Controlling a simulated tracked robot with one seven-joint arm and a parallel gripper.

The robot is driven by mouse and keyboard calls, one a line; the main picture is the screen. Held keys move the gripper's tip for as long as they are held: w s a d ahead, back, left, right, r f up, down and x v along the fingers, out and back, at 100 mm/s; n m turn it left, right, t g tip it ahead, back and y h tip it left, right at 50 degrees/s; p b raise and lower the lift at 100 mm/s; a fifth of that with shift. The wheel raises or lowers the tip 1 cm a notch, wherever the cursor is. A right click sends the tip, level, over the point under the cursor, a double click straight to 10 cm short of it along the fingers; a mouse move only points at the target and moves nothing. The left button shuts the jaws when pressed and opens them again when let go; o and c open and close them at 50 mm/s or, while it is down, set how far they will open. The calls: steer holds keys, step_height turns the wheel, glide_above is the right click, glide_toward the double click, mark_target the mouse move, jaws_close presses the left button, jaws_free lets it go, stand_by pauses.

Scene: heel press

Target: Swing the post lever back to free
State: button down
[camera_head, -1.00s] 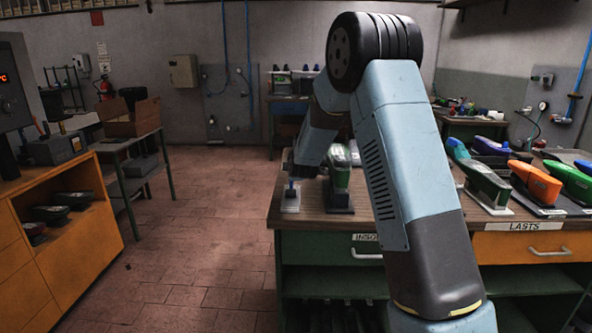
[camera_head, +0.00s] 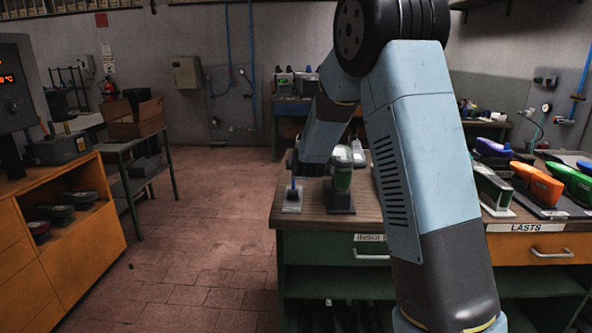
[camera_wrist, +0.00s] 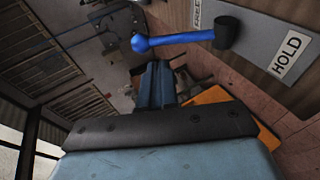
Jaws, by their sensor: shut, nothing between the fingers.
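The post lever (camera_wrist: 180,39) is a blue rod with a ball knob, lying across the top of the wrist view. Its dark round hub (camera_wrist: 228,33) is at the right, and the knob points left. A grey plate (camera_wrist: 255,48) behind it carries a HOLD label (camera_wrist: 290,54) and a partly cut-off label that seems to read FREE (camera_wrist: 196,14). My gripper (camera_wrist: 157,66) is shut and empty, just below the rod near the knob; I cannot tell whether they touch. In the head view a small blue upright piece (camera_head: 293,185) stands on a pale base beside my arm's far end.
The wooden bench (camera_head: 305,215) has a green-and-dark device (camera_head: 341,185) close to my arm's end. Coloured lasts (camera_head: 537,184) lie on its right. An orange cabinet (camera_head: 85,245) stands at left; the tiled floor (camera_head: 190,240) between is clear.

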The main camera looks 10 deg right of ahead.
steer(key=v, duration=0.7)
steer(key=shift+w+d+r, duration=0.15)
steer(key=shift+d+r, duration=0.1)
steer(key=shift+r, duration=0.1)
steer(key=s+d+r+m+g+y, duration=0.15)
steer(key=s+r+m, duration=0.25)
steer(key=s, duration=0.6)
steer(key=s+d+r+m+g+h, duration=0.1)
steer(key=s+d+r+m+g, duration=0.3)
steer(key=s, duration=0.7)
steer(key=s+d+m+g, duration=0.2)
steer(key=s+m, duration=0.7)
steer(key=s, duration=1.4)
steer(key=shift+d+r, duration=0.2)
steer(key=shift+r, duration=0.05)
steer(key=shift+s, duration=0.15)
